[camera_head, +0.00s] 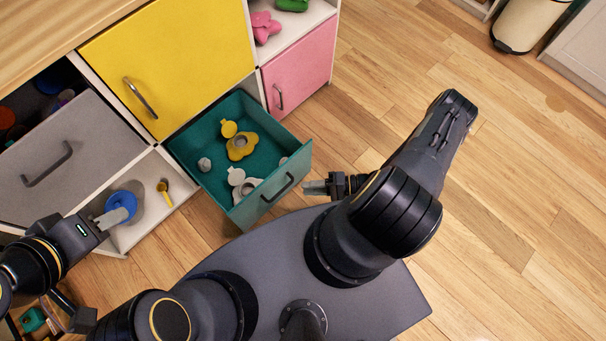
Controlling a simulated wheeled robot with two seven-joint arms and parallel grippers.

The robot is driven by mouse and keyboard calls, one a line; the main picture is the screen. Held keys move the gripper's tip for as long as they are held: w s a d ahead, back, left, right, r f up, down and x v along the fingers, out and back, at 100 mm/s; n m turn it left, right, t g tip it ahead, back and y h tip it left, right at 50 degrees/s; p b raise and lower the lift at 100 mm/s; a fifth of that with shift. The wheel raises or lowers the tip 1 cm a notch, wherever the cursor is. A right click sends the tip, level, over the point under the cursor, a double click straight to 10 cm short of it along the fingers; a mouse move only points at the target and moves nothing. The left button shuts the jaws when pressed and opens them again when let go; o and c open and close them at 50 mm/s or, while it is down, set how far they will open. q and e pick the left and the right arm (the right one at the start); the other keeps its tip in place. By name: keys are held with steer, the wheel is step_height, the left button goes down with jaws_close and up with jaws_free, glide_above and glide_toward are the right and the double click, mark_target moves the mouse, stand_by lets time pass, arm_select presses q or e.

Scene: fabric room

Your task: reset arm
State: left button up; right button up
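My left gripper (113,218) reaches in from the lower left, its tip at a blue round object (122,203) in the low open compartment. Its fingers show as one grey piece, so I cannot tell whether they are open or touch the blue object. My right gripper (315,187) points left, just right of the handle (278,188) of the open teal drawer (296,166). A small gap shows between it and the handle. Its fingers overlap in this view, and nothing is visibly held. My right arm (395,210) is folded, with its elbow out over the floor.
The teal drawer holds a yellow toy (241,146), a white toy (243,184) and a grey lump (204,164). A grey drawer (70,150) stands open at left. Yellow (175,60) and pink (300,65) doors are shut. Wooden floor (520,190) at right is clear.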

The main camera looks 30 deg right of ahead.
stand_by(0.5)
steer(key=w+d+r+n+g+h, duration=0.1)
steer(key=w+d+r+n+g, duration=0.1)
steer(key=r, duration=0.6)
steer(key=w+d+r+n+g+h, duration=0.1)
steer(key=w+d+r+g+h, duration=0.1)
steer(key=r, duration=0.6)
steer(key=w+d+r+n+g+h, duration=0.1)
steer(key=w+d+r+n+g, duration=0.15)
steer(key=r, duration=0.65)
steer(key=s+a+r+t+h, duration=0.25)
steer(key=s+r, duration=0.35)
steer(key=r, duration=0.4)
steer(key=s+a+r+t+h, duration=0.25)
steer(key=s+r+h, duration=0.2)
steer(key=r, duration=0.55)
step_height(320, 180, up, 28)
steer(key=p, duration=2.8)
steer(key=shift+s+d, duration=0.2)
steer(key=shift+s+f, duration=0.1)
